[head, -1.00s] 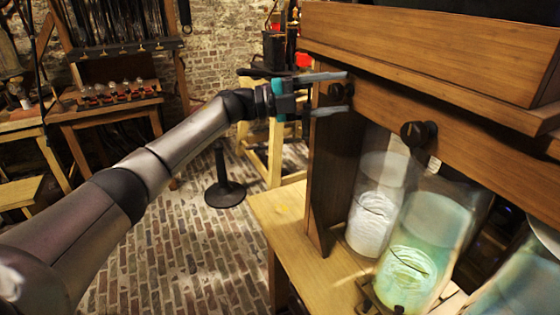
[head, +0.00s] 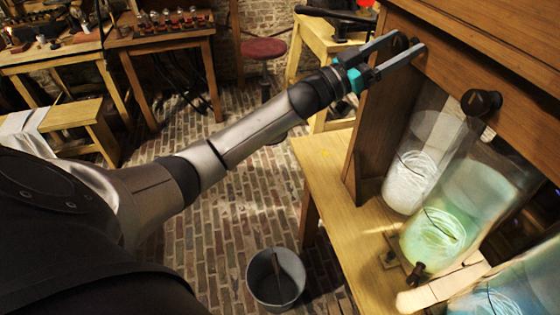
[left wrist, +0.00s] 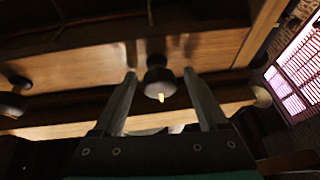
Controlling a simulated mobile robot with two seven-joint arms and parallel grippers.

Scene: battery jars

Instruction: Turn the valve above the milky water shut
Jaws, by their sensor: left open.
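A jar of white, milky water (head: 408,188) stands at the left of the jar row, under the wooden beam. The dark round valve knob (head: 402,43) above it sits on the beam's front. My left gripper (head: 411,41) is open, with one finger on either side of this knob. In the left wrist view the knob (left wrist: 157,76) is between the fingertips (left wrist: 160,74), with gaps on both sides, and a pale mark points toward the gripper. I cannot tell how far the valve is turned. My right gripper is not in view.
A second dark knob (head: 480,102) sits above a jar of greenish water (head: 445,215). A bluish jar (head: 515,290) is at the lower right. The wooden stand's post (head: 378,125) is close beside my left gripper. A grey bucket (head: 275,281) stands on the brick floor.

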